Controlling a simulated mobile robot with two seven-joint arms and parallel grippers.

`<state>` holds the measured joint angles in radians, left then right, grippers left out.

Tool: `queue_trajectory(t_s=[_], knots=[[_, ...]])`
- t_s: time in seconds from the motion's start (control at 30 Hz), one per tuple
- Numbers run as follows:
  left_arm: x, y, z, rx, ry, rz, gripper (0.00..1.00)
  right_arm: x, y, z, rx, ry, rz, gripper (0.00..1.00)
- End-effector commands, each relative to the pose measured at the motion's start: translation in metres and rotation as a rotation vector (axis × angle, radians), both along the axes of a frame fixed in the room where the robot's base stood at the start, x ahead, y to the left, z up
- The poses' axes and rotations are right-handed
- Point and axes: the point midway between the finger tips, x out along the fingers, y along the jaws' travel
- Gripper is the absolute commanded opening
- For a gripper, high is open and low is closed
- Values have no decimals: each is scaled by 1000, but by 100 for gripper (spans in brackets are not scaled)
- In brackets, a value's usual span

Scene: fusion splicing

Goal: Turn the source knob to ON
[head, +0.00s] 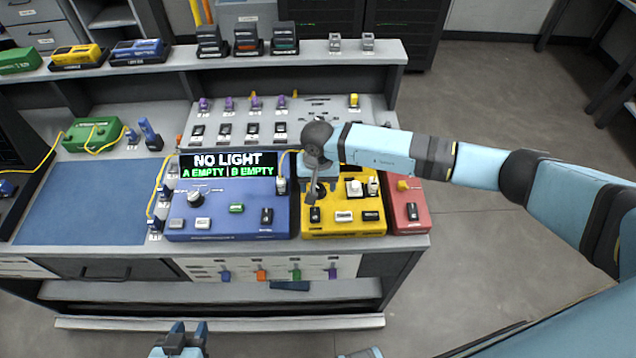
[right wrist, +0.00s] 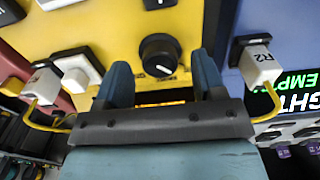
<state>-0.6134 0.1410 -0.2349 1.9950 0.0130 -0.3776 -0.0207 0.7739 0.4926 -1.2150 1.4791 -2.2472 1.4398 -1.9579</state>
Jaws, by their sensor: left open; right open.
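The black round knob (right wrist: 159,52) stands on the yellow box (head: 343,230), which also shows in the right wrist view (right wrist: 100,25). A small white line shows on the knob's face; its ON/OFF lettering is not readable. My right gripper (right wrist: 161,66) is open, its two blue fingers on either side of the knob in the picture. I cannot tell whether they touch it or stay above it. In the head view my right gripper (head: 317,186) is over the yellow box's back left and partly hides the knob. My left gripper (head: 182,335) is open and empty, in front of the bench.
The blue box (head: 228,221) with its own knob (head: 195,198) and a "NO LIGHT" display (head: 227,164) stands left of the yellow box. A red box (head: 408,221) adjoins on the right. White plugs with yellow cables (right wrist: 50,88) flank the gripper. The blue mat (head: 85,202) is clear.

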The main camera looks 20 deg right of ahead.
Motion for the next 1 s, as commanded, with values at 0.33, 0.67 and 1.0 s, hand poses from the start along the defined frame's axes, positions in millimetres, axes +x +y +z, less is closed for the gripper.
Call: queue_trajectory(t_s=[0.33, 0.67, 1.0], knots=[[0, 0, 0, 0, 2, 1, 43, 0, 0, -10, 0, -1, 0, 63], [-1, 0, 0, -1, 3, 1, 43, 0, 0, -10, 0, -1, 0, 14], [-1, 0, -6, -1, 3, 1, 43, 0, 0, -11, 0, 0, -50, 14]])
